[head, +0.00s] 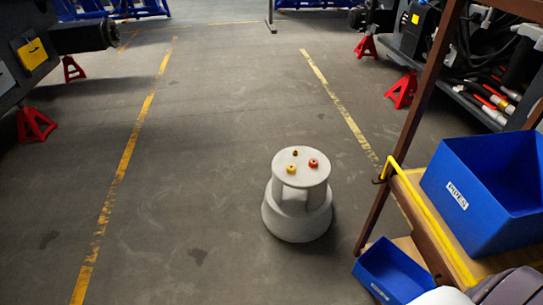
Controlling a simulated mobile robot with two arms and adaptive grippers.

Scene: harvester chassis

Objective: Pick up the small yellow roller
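The small yellow roller (291,169) sits on the round top of a light grey step stool (298,211), towards the front left of that top. A red roller (313,163) is to its right and a small brown piece (295,153) is behind it, both apart from it on the same top. The stool stands on the floor, just right of the picture's middle. Neither of my grippers can be made out in the head view, and nothing touches the roller.
A brown-framed rack with a yellow rail (435,229) stands right of the stool, holding a blue bin labelled PIPES (456,229) and a lower blue bin (393,272). Machinery on red stands (37,124) lines both sides. The floor left of the stool is clear.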

